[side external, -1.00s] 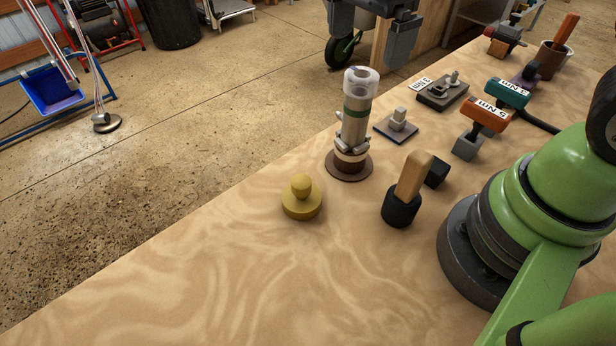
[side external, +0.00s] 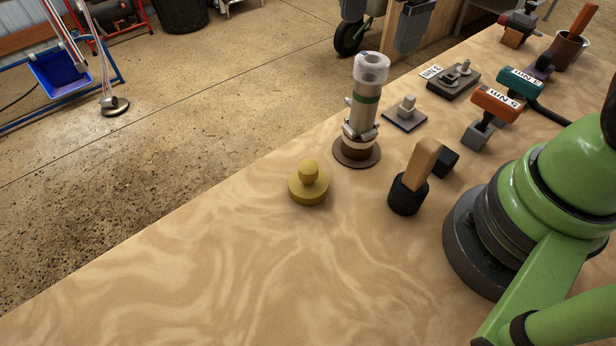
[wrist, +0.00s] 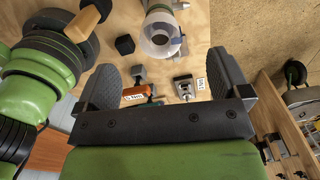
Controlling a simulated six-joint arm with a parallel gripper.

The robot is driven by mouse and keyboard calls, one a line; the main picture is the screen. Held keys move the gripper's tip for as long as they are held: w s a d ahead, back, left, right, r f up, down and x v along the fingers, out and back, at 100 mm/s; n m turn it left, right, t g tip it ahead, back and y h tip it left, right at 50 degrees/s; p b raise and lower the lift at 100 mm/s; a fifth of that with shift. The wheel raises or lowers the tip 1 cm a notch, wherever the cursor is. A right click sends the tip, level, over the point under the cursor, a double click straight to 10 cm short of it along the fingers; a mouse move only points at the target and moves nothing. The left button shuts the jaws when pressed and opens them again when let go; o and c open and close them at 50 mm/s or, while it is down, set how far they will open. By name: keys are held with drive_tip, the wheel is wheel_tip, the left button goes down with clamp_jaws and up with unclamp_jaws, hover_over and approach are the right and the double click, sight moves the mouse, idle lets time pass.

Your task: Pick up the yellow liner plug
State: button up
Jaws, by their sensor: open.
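The yellow liner plug (side external: 308,188) stands upright on the wooden bench top in the side external view, a wide round base with a knob on top. It is left of and in front of the milking claw-like stand. My gripper (side external: 383,35) shows at the top edge of that view, its two grey fingers wide apart with nothing between them. It is well above and away from the plug. In the wrist view the fingers (wrist: 165,60) are spread apart and empty. The plug does not show in the wrist view.
The upright metal stand with a clear top (side external: 362,110) is close to the plug. Small fixtures, orange and teal 5 Nm and 3 Nm tools (side external: 497,103) lie further back. Bench in front is clear.

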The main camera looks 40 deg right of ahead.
drive_tip(key=a+f+n, duration=0.5)
drive_tip(key=a, duration=0.1)
drive_tip(key=n, duration=0.5)
hover_over(308, 166)
drive_tip(key=f, duration=0.5)
drive_tip(key=shift+s+f, duration=0.25)
drive_tip(key=f, duration=0.3)
drive_tip(key=shift+a+f, duration=0.2)
drive_tip(key=shift+f, duration=0.15)
drive_tip(key=shift+w+d+f, duration=0.1)
drive_tip(key=shift+f, duration=1.45)
drive_tip(key=shift+w+d+f, duration=0.1)
drive_tip(key=shift+f, duration=1.45)
drive_tip(key=c, duration=1)
